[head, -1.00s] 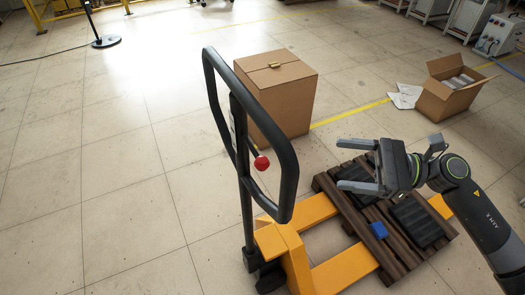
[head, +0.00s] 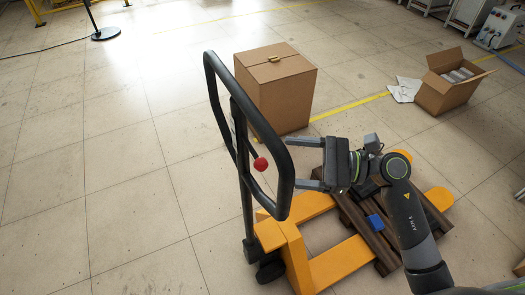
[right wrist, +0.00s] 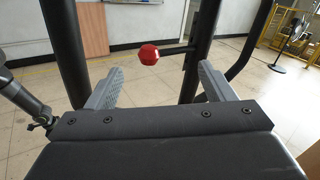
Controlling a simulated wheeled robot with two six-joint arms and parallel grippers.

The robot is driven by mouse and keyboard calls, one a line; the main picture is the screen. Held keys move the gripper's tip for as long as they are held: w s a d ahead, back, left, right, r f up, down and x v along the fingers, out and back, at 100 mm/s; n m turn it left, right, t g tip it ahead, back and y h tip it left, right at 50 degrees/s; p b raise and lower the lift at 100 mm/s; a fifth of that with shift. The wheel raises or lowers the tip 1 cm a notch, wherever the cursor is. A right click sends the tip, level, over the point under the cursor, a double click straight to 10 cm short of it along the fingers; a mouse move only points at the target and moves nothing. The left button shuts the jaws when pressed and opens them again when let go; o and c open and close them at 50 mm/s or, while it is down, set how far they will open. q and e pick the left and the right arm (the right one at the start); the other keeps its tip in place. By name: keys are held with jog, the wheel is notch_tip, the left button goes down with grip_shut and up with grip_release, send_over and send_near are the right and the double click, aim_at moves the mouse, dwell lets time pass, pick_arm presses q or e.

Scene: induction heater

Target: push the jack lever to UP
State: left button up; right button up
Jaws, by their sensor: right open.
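The jack lever is a dark rod with a red knob (head: 261,164), inside the black loop handle (head: 288,160) of the yellow pallet jack (head: 290,243). My right gripper (head: 297,163) is open and empty, just right of the handle loop in the head view, its two fingers pointing left toward the knob. In the right wrist view the red knob (right wrist: 148,54) sits ahead of and between the two open fingers (right wrist: 160,90), apart from them. The rod runs right from the knob to the dark handle post (right wrist: 197,50). My left gripper is not in view.
A dark wooden pallet (head: 365,222) with a blue block (head: 376,224) lies over the jack's forks. A closed cardboard box (head: 273,95) stands behind the handle, and an open box (head: 447,88) stands at the far right.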

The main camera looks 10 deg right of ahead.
aim_at(262, 158)
jog(key=shift+p+x, duration=1.35)
jog(key=shift+x, duration=2.3)
jog(key=shift+c, duration=0.2)
